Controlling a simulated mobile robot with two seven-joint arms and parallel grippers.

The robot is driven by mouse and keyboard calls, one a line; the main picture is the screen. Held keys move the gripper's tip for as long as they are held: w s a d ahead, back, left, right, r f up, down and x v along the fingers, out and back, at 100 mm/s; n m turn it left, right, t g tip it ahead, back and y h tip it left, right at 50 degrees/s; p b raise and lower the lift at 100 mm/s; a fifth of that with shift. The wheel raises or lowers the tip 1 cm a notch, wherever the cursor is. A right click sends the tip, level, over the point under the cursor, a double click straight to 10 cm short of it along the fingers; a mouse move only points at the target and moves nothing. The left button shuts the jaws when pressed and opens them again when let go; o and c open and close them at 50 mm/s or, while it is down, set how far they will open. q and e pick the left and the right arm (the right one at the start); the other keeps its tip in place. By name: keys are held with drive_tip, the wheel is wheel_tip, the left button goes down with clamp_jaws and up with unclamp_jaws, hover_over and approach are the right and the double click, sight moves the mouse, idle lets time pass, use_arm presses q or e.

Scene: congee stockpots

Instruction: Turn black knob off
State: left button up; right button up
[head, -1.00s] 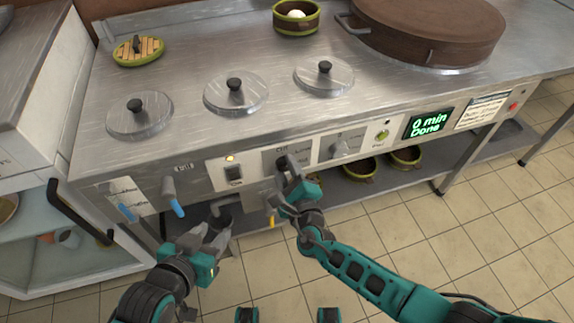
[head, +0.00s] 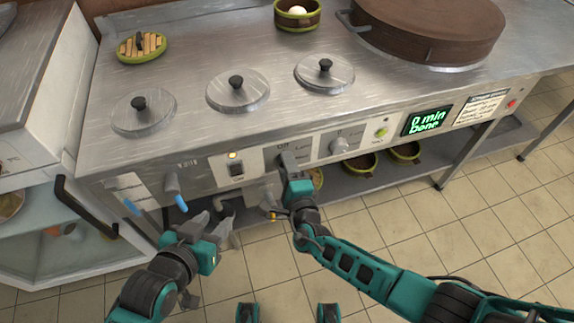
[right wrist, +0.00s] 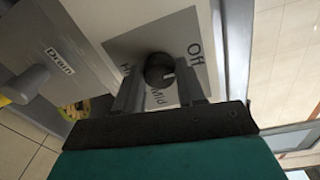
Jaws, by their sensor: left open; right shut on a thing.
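The round black knob (right wrist: 159,69) sits on a grey plate (right wrist: 116,50) marked Off, Mid and Hi in the right wrist view. Its white mark points roughly toward the Off side. My right gripper (right wrist: 160,88) is shut on it, one finger on each side. In the head view my right gripper (head: 286,165) is against the front panel and mostly hides the knob. My left gripper (head: 218,225) is open and empty, below and left of the knob, in front of the panel.
A screen (head: 427,121) reads "0 min Done". Lidded pots (head: 238,92) line the counter.

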use_arm(q)
drive_tip(key=shift+a, duration=0.1)
drive_tip(key=shift+s+f, duration=0.1)
drive_tip(key=shift+s, duration=0.05)
use_arm(e)
drive_tip(key=o, duration=1.1)
drive_tip(key=shift+c, duration=0.2)
use_arm(q)
drive_tip(key=shift+s+a+r+p, duration=0.3)
drive_tip(key=shift+a+r+p, duration=0.35)
drive_tip(key=shift+p, duration=1)
use_arm(e)
drive_tip(key=v, duration=1.3)
use_arm(q)
drive_tip(key=shift+w+d+r, duration=0.1)
drive_tip(key=shift+d+r, duration=0.05)
drive_tip(key=shift+r, duration=0.05)
